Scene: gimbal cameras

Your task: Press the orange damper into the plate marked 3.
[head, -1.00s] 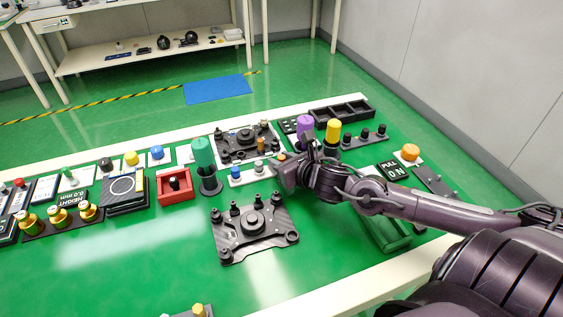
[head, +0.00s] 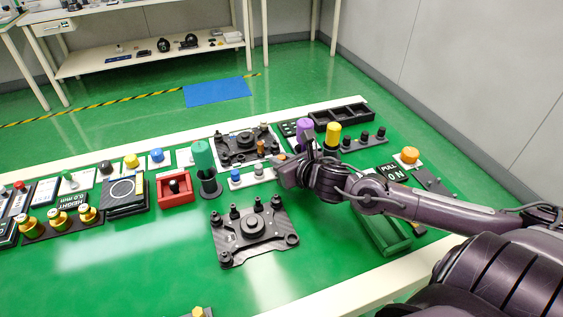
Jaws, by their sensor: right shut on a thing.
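My right gripper (head: 284,172) reaches over the table from the right, behind the front plate. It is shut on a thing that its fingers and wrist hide. A dark front plate (head: 232,249) with several black posts and a round hub lies in front of the gripper. A similar rear plate (head: 221,155) lies behind it, and a small orange-brown cylinder (head: 260,147) stands upright there. I cannot tell whether this is the orange damper. No number 3 is readable on either plate. My left gripper is not in view.
A tall green cylinder (head: 203,156) stands left of the gripper. A purple cylinder (head: 304,127) and a yellow one (head: 333,133) stand close behind my right wrist. A red box (head: 175,198) is further left. The front left tabletop (head: 120,265) is clear.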

